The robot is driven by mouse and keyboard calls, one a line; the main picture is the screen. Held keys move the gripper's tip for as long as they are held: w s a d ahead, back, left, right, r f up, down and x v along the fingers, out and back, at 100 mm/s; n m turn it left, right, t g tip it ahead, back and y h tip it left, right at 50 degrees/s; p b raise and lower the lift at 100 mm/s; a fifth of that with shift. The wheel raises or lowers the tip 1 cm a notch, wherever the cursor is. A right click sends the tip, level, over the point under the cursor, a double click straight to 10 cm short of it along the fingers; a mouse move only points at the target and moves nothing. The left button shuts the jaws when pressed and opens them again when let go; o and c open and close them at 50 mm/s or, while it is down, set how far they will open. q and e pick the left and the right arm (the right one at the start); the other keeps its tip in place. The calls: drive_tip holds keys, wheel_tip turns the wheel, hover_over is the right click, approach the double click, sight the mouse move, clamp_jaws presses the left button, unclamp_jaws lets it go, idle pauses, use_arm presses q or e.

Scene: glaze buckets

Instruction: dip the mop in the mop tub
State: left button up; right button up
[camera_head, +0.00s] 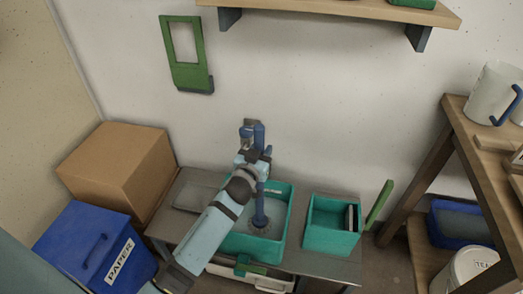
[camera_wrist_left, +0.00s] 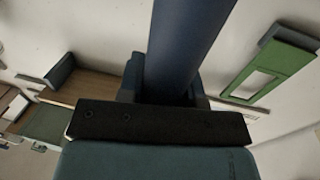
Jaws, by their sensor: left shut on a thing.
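The mop has a dark blue handle (camera_head: 260,205) that stands about upright over the larger teal tub (camera_head: 283,222) on the low bench. Its lower end reaches down inside the tub's walls, with a greyish round patch around it. I cannot tell whether it touches the tub's floor. My left gripper (camera_head: 256,158) is shut on the mop near the handle's upper part, above the tub. In the left wrist view the blue handle (camera_wrist_left: 187,45) rises large and close in front of the gripper. My arm hides part of the tub's left side. My right gripper does not show.
A smaller teal bin (camera_head: 330,240) stands to the right on the bench (camera_head: 185,222). A cardboard box (camera_head: 120,165) and a blue PAPER bin (camera_head: 85,250) are at left. A wooden shelf unit (camera_head: 455,150) stands right; a wall shelf (camera_head: 350,10) hangs above.

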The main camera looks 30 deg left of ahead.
use_arm(q)
wheel_tip(320, 180, up, 2)
drive_tip(key=shift+p, duration=0.5)
drive_tip(key=shift+r+p, duration=0.3)
drive_tip(key=shift+f+b, duration=0.6)
drive_tip(key=shift+f, duration=0.4)
drive_tip(key=shift+f+b, duration=0.25)
drive_tip(key=shift+b, duration=0.1)
drive_tip(key=shift+f, duration=0.2)
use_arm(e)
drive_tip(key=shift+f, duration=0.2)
use_arm(q)
drive_tip(key=shift+r, duration=0.1)
